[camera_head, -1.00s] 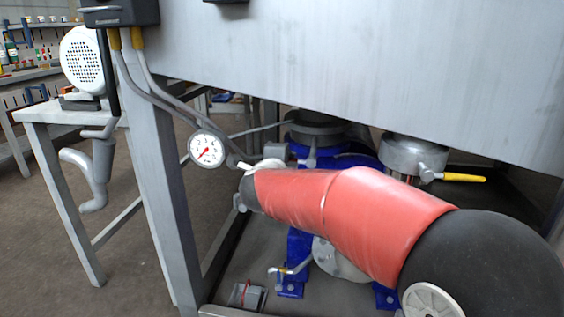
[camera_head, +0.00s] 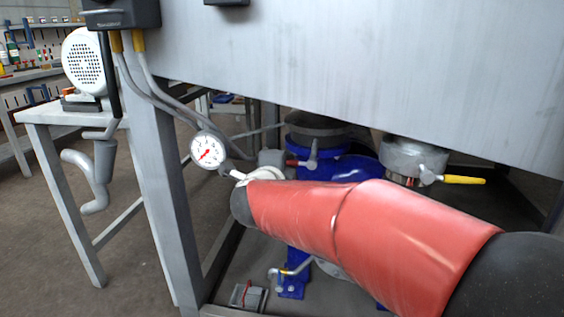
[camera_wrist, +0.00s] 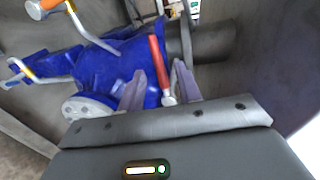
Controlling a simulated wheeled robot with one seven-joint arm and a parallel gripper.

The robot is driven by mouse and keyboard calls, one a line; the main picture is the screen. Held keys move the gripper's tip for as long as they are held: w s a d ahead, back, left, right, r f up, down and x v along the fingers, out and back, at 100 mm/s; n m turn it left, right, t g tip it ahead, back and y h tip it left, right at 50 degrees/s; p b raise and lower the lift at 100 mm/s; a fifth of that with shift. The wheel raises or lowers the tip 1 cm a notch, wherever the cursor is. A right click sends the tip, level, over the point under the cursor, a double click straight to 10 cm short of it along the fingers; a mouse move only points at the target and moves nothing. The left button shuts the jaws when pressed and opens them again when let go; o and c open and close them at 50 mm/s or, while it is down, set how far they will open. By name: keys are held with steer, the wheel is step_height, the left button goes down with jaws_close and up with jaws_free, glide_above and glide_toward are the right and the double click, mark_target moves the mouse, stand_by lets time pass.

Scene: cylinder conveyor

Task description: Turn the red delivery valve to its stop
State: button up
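The red delivery valve shows in the wrist view as a red lever (camera_wrist: 157,58) on a pale metal stem, beside the blue pump body (camera_wrist: 115,65). My gripper (camera_wrist: 160,74) is open, its two grey fingers apart on either side of the lever's lower part. I cannot tell whether either finger touches it. In the head view a short piece of the red lever (camera_head: 293,162) shows left of the valve fitting on the blue pump (camera_head: 345,168). My red-sleeved forearm hides the gripper there.
A pressure gauge (camera_head: 208,150) is close left of my wrist. A yellow-handled valve (camera_head: 463,180) sits to the right. The big grey tank (camera_head: 370,70) overhangs the pump, and a frame leg (camera_head: 165,190) stands at left.

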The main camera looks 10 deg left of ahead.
steer(key=shift+s+r, duration=0.15)
steer(key=shift+s, duration=0.6)
steer(key=shift+s+r, duration=0.1)
steer(key=shift+s, duration=0.65)
